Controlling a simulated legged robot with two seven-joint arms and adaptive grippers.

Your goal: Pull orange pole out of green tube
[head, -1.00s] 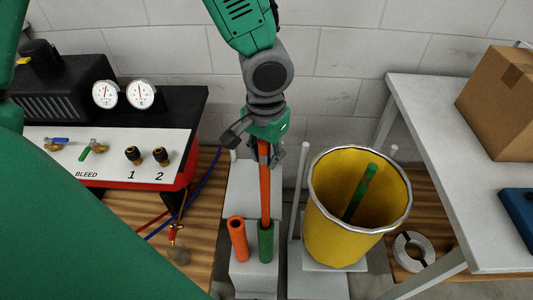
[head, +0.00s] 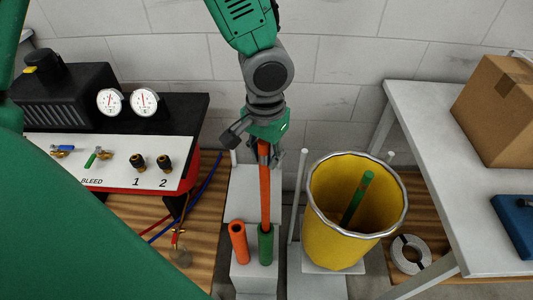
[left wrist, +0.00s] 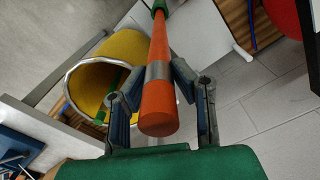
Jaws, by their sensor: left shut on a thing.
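The orange pole (head: 265,196) stands upright, its lower end at the mouth of the green tube (head: 265,245). How deep it sits inside is hidden. My left gripper (head: 264,151) is shut on the upper part of the pole, above the tube. In the left wrist view the pole (left wrist: 159,105) lies between the fingers of my left gripper (left wrist: 160,85), with a grey band round it. The green tube (left wrist: 158,8) shows at its far end. My right gripper is not in view.
An orange tube (head: 238,243) stands just left of the green one. A yellow bin (head: 335,238) with a green pole (head: 357,200) inside stands to the right. A gauge panel (head: 110,150) is at left, a white table (head: 445,190) with a cardboard box (head: 497,110) at right.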

